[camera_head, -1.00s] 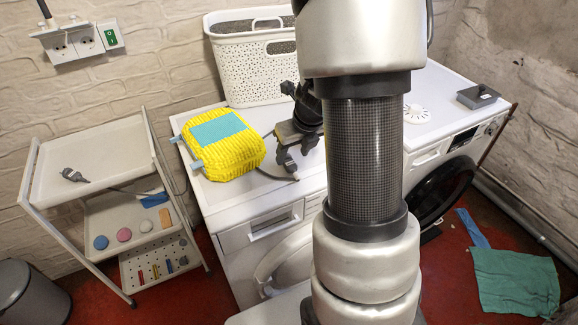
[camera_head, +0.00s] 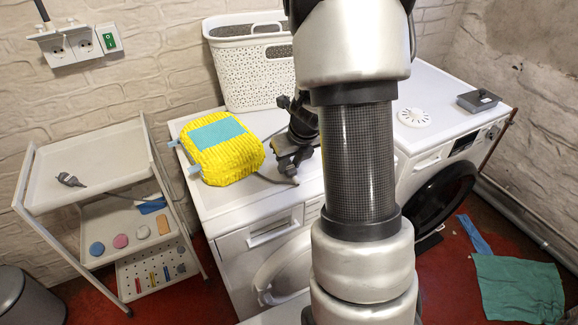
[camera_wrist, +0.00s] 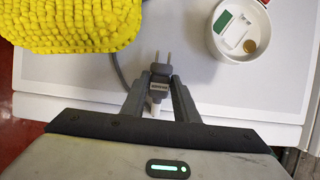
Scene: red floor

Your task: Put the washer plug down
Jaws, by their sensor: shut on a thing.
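The washer plug (camera_wrist: 161,70) is a small dark grey plug with two prongs and a label. My gripper (camera_wrist: 160,90) is shut on it, and the prongs point away from my gripper in the wrist view. A grey cable (camera_wrist: 122,72) runs beside it from under the yellow bundle. In the head view my gripper (camera_head: 289,170) is low over the front part of the left washer's white top (camera_head: 238,200), right of the yellow bundle. I cannot tell whether the plug touches the top.
The yellow knitted bundle (camera_head: 226,158) with a blue patch lies close on the left. A white bowl (camera_wrist: 218,47) with small items stands to the right in the wrist view. A white basket (camera_head: 244,80) stands behind. Another grey plug (camera_head: 69,180) lies on the trolley (camera_head: 100,165).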

